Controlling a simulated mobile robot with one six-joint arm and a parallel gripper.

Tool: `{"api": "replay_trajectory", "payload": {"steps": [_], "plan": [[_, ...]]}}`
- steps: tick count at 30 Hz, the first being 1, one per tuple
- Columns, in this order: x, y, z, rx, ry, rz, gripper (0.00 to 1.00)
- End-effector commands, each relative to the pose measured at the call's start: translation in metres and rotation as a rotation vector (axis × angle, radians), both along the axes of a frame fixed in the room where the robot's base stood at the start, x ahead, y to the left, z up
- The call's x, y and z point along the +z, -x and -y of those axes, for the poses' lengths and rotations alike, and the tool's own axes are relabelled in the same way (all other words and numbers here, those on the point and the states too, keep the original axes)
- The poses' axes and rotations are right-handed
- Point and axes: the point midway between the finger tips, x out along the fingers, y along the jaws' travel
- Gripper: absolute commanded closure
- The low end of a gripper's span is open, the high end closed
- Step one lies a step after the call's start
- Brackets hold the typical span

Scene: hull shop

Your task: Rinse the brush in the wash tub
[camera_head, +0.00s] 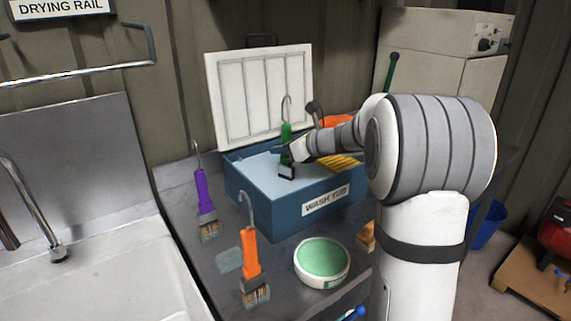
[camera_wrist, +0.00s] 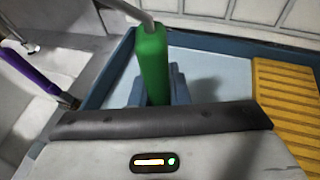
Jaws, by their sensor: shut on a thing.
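The wash tub (camera_head: 262,214) is an open blue box with a white label, pale liquid inside and a white ribbed lid (camera_head: 262,92) standing up behind it. My gripper (camera_head: 287,160) is over the tub and shut on a green-handled brush (camera_head: 286,133) with a metal hook on top. The brush is upright, and its bristles are hidden or too small to make out. In the wrist view the green handle (camera_wrist: 153,65) stands between my fingers above the pale liquid. A yellow ribbed insert (camera_wrist: 287,97) covers the tub's right side.
A purple brush (camera_head: 202,190) and an orange brush (camera_head: 251,255) stand on the bench, left and front of the tub. A round tin with a green top (camera_head: 322,258) stands in front. A sink and tap (camera_head: 40,215) are at left. A drying rail (camera_head: 80,70) hangs on the wall.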

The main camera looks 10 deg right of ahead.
Motion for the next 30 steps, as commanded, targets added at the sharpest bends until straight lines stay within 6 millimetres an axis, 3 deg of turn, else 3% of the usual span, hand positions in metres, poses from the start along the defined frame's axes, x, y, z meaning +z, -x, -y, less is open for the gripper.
{"api": "replay_trajectory", "payload": {"steps": [30], "plan": [[0.086, 0.0, 0.0, 0.001, 0.0, 0.0, 1.0]]}}
